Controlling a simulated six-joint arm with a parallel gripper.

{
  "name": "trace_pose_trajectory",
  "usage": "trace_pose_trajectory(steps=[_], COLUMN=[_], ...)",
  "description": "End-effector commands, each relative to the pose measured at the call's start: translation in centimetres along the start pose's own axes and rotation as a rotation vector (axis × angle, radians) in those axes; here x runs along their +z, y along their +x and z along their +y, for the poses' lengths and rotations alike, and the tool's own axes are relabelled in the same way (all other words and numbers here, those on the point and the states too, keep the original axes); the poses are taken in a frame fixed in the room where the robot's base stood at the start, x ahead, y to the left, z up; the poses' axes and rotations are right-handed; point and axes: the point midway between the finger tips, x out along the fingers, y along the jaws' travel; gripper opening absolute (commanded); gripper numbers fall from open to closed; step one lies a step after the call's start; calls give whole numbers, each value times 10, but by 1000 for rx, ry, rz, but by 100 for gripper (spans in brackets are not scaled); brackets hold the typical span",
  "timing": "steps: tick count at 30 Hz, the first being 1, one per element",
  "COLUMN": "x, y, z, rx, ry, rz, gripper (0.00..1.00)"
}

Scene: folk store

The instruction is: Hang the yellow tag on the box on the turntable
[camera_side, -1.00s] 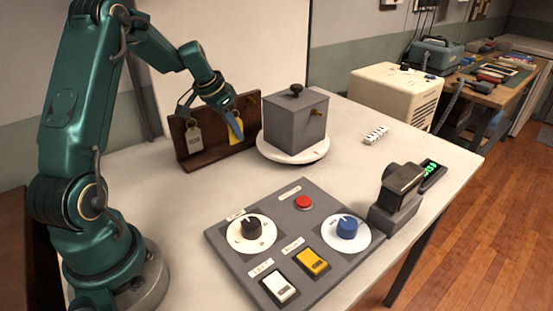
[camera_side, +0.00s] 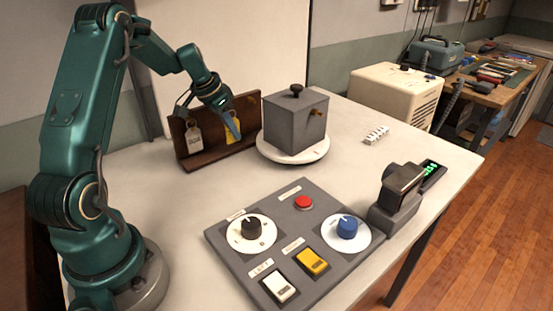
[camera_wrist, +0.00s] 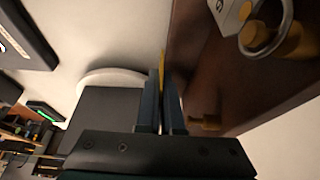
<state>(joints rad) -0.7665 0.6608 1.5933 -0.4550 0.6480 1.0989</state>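The yellow tag (camera_side: 228,136) is at the front of the dark wooden rack (camera_side: 206,152). In the wrist view only a thin yellow strip of the tag (camera_wrist: 162,62) shows at my fingertips. My gripper (camera_side: 233,128) points down at the rack. Its two blue fingers (camera_wrist: 161,88) are close together with the tag between their tips. Whether the tag's ring is still on its peg (camera_wrist: 206,123) is hidden. The grey box (camera_side: 290,130) stands on the white turntable (camera_side: 292,157), right of the rack. It has a dark top knob and a brass peg (camera_side: 317,113) on its right side.
A white tag (camera_side: 194,137) hangs on the rack left of my gripper; its ring (camera_wrist: 267,40) is close in the wrist view. A control panel (camera_side: 285,240) lies in front, with a scanner-like device (camera_side: 395,198) at right. The table between rack and panel is clear.

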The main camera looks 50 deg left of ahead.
Motion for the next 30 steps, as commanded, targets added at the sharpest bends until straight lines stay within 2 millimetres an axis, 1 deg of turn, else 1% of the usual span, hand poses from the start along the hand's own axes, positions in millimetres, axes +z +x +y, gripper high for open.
trace_pose_trajectory(steps=[16,20,30], x=[2,2,3], y=[3,4,7], z=[-31,-35,-37], rx=[-2,-1,0], ry=[-1,0,0], rz=[1,0,0], gripper=[0,0,0])
